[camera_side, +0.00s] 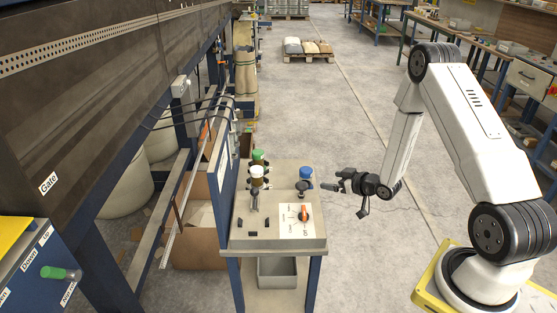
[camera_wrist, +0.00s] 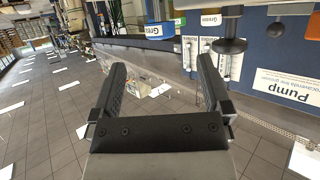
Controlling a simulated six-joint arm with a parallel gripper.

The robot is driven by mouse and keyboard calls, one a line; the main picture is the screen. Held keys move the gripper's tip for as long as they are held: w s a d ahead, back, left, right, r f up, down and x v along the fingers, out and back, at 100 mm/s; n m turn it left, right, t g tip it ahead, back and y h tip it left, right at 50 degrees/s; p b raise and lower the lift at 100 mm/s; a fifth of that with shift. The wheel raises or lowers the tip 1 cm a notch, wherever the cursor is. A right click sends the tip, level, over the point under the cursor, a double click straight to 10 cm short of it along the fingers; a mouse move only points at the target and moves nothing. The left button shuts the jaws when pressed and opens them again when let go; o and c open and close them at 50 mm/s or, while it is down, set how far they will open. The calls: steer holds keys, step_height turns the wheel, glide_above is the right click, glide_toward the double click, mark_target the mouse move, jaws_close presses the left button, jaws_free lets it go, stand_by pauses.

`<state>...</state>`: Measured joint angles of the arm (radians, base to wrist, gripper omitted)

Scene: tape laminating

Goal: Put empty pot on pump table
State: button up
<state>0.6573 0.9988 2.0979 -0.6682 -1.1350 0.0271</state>
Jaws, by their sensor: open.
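The pump table (camera_side: 277,245) is a beige-topped table with blue legs in the middle of the side view. On its top stand jars with a green lid (camera_side: 258,155), a white lid (camera_side: 257,171) and a blue lid (camera_side: 306,172). I cannot tell which of them, if any, is the empty pot. My gripper (camera_side: 343,181) is in the air at the table's right, to the right of the blue lid and apart from it. In the wrist view my gripper (camera_wrist: 162,62) is open, with nothing held between its fingers.
The table carries an orange knob (camera_side: 304,215) on a white dial plate. A grey bin (camera_side: 277,272) stands below the top. In the wrist view a blue panel with a Pump label (camera_wrist: 288,150) and a dark round knob (camera_wrist: 230,46) are on the right. The floor right of the table is clear.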

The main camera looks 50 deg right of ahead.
steer(key=s+a+r+g+h, duration=0.1)
steer(key=s+a+r+g, duration=0.1)
steer(key=a+r+g, duration=0.55)
steer(key=s+a+r+g+y, duration=0.1)
steer(key=s+a+r+g, duration=0.2)
steer(key=s+a, duration=0.9)
step_height(320, 180, up, 3)
steer(key=shift+a+r, duration=0.1)
steer(key=shift+a, duration=0.1)
